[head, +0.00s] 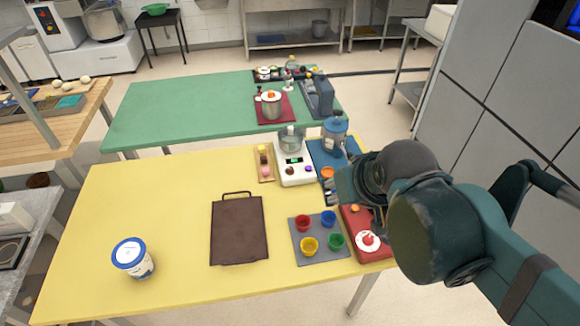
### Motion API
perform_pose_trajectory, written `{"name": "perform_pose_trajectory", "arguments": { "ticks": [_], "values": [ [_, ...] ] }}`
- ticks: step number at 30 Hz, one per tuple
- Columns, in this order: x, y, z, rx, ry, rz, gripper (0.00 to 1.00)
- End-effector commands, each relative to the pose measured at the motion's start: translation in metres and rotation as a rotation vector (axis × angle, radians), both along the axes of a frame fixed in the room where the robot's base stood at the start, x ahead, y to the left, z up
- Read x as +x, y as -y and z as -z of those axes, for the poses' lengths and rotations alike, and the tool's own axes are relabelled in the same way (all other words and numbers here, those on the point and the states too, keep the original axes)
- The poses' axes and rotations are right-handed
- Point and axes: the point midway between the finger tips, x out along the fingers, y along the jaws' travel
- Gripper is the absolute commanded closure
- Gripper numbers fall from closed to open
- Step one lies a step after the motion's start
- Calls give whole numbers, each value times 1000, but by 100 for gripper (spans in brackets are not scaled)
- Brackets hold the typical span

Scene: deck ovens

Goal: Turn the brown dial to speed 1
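A white kitchen machine (296,178) with a clear bowl (291,140) on top stands at the back of the yellow table. A small brown dial (290,171) is on its front at the left, with a purple knob (309,169) to its right and a small green display between and above them. The dial's setting and any speed marks are too small to read. My gripper (343,187) is to the right of the machine, apart from the dial, over the blue mat's area. Its fingers are small and partly hidden by my arm, so its opening is unclear.
A grey mat (301,249) with several coloured cups and a brown board (237,230) lie in front. The table's left side is mostly clear.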

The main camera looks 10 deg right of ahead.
Motion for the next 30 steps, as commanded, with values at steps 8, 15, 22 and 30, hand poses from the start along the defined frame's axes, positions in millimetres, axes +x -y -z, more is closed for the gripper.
{"name": "perform_pose_trajectory", "arguments": {
  "ticks": [8, 15, 22, 30],
  "values": [
    [25, -3, -12, -45, -46, -75, 65],
    [53, -7, -19, -92, -97, -161, 65],
    [80, -11, -22, -133, -146, -244, 65],
    [114, -17, -20, -178, -202, -347, 65]
  ]
}}
